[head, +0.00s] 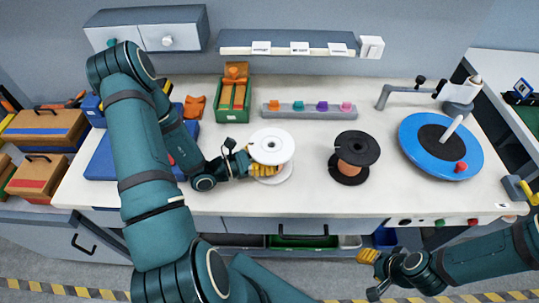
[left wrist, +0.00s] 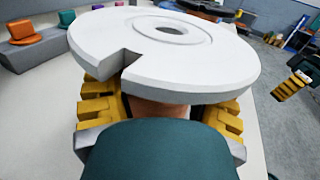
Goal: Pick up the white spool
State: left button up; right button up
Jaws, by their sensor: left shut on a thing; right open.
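The white spool (head: 271,145) stands upright near the middle of the white table in the head view. My left gripper (head: 262,168) is shut on it, with yellow fingers around its core between the two flanges. In the left wrist view the notched upper flange of the spool (left wrist: 165,50) fills the top, with yellow fingers (left wrist: 160,110) on both sides below it. I cannot tell whether the lower flange touches the table. My right gripper (head: 368,256) is open and empty, in front of the table's front edge at the lower right.
A black spool with a copper-coloured core (head: 353,158) stands right of the white one. A blue disc with a crank (head: 440,146) is further right. Behind are a grey rack with coloured pieces (head: 309,108) and a green box (head: 234,97). A blue mat (head: 100,162) lies left.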

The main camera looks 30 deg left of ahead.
pick_arm(q)
notch_tip(320, 180, up, 10)
jog(key=shift+f+p, duration=0.1)
jog(key=shift+p, duration=0.75)
